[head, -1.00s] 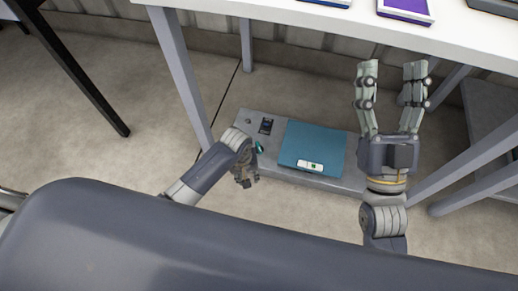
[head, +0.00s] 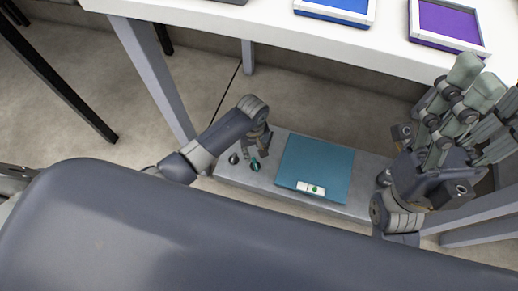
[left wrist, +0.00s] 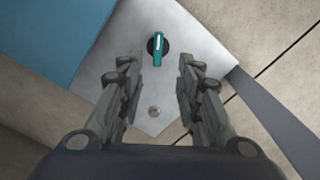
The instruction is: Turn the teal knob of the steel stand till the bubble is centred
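The steel stand (head: 232,177) is a low grey slab on the floor under the white table. A teal knob (head: 255,164) is on its left part; the left wrist view shows its teal handle with a white line (left wrist: 158,48) on a dark round base. A white level with a green spot (head: 311,188) sits at the front edge of the blue plate; the bubble is too small to judge. My left gripper (head: 257,148) is open just above the knob, which shows beyond and between its fingertips, apart from them. My right gripper (head: 481,103) is raised at the right, open and empty.
The blue plate (head: 317,163) covers the stand's middle. A small dark round piece (head: 233,158) is left of the knob. The table (head: 270,28) overhangs the stand, with a leg (head: 150,75) behind my left arm. Blue (head: 335,8) and purple (head: 449,22) trays stand on it.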

